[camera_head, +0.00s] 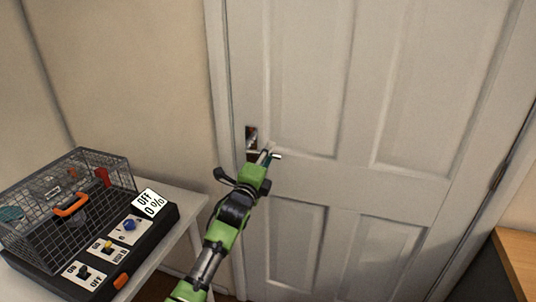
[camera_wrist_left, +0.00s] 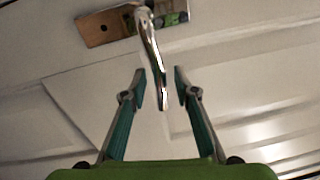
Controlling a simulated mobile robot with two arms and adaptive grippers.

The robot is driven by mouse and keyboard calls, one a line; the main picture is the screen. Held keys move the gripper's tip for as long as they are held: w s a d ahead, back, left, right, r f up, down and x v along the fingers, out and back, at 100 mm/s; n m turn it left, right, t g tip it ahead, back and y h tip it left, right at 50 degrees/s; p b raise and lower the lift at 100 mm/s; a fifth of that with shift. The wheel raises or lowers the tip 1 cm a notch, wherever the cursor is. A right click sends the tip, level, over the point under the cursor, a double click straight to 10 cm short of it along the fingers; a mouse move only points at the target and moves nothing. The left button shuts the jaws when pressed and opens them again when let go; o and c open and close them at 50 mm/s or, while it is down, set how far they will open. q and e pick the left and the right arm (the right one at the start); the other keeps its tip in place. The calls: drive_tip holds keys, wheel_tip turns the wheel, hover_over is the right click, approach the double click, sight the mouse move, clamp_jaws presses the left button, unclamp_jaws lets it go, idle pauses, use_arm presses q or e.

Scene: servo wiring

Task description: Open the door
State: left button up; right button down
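The door (camera_head: 330,170) is white and panelled and stands shut in its frame. Its metal handle (camera_head: 276,156) sticks out from a plate (camera_head: 251,138) near the door's left edge. In the left wrist view the lever handle (camera_wrist_left: 154,65) points down the picture, and its end lies between my gripper's two fingers. My left gripper (camera_head: 265,158) is at the handle. In the left wrist view the gripper (camera_wrist_left: 160,90) is open, with a gap on each side of the lever. My right gripper is not in view.
A white table (camera_head: 190,215) at the left holds a wire cage (camera_head: 75,195) and a black control box (camera_head: 125,262) with switches. A wooden surface (camera_head: 520,262) is at the lower right. The door's hinge side is at the right.

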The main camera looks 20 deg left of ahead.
use_arm(q)
drive_tip(key=shift+w, duration=0.1)
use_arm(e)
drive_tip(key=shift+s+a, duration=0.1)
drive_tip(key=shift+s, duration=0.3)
use_arm(q)
drive_tip(key=shift+c, duration=0.4)
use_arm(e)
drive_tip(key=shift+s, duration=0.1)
use_arm(q)
drive_tip(key=c, duration=0.6)
clamp_jaws()
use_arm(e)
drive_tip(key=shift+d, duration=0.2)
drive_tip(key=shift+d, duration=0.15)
use_arm(q)
drive_tip(key=f+m, duration=0.1)
drive_tip(key=m, duration=0.1)
drive_tip(key=a+f+m+b, duration=0.1)
drive_tip(key=f+m, duration=0.1)
drive_tip(key=m, duration=0.1)
drive_tip(key=f+m+b, duration=0.1)
drive_tip(key=m, duration=0.2)
drive_tip(key=shift+a+f+h, duration=0.25)
drive_tip(key=shift+f+h, duration=0.05)
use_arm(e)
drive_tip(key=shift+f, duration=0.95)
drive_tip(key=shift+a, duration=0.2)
